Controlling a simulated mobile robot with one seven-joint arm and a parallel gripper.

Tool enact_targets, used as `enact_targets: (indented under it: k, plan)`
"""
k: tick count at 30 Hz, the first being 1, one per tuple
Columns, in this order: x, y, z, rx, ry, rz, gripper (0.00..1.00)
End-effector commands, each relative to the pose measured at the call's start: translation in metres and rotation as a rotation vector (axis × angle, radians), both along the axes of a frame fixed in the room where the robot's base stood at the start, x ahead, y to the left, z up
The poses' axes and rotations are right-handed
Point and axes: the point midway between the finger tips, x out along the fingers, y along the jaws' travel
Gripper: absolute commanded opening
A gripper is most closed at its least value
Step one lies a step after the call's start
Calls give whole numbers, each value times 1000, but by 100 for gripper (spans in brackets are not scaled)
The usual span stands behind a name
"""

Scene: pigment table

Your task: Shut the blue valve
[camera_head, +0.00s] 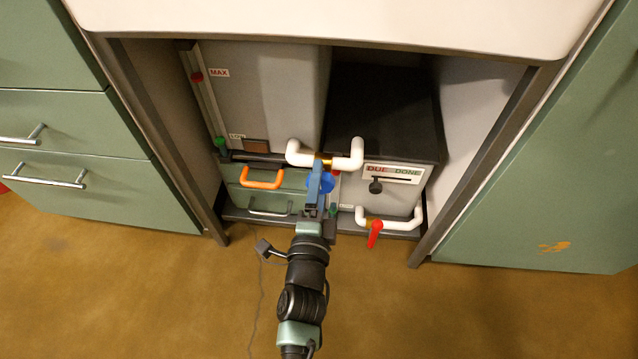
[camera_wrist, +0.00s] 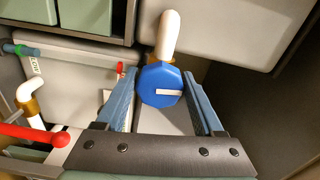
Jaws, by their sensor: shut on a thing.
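The blue valve (camera_head: 327,181) sits below a brass fitting on a white pipe (camera_head: 346,161) between the tank and the dark-topped box. In the wrist view its blue knob (camera_wrist: 160,84) is many-sided, with a white bar mark across its face. My gripper (camera_head: 318,187) reaches it from the front. In the wrist view the knob lies between the two blue fingers of my gripper (camera_wrist: 161,95), which are shut on it. In the head view the fingers hide part of the valve.
A red-handled valve (camera_head: 374,233) on another white pipe is low at the right. An orange drawer handle (camera_head: 262,179) is at the left. A DUE/DONE slider (camera_head: 376,186) is on the box front. Cabinet posts (camera_head: 450,165) flank the opening. The floor in front is mostly clear.

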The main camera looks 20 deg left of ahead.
Motion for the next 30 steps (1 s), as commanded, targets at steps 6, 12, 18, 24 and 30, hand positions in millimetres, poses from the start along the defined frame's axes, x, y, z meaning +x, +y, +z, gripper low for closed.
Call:
enact_targets:
  k: [6, 12, 18, 24, 30]
  plan:
    - [-1, 0, -1, 87, 27, 0, 14]
    - [-1, 0, -1, 123, 38, 1, 14]
    - [-1, 0, -1, 131, 40, 1, 14]
    - [-1, 0, -1, 131, 40, 1, 14]
    - [-1, 0, 0, 130, 40, 1, 96]
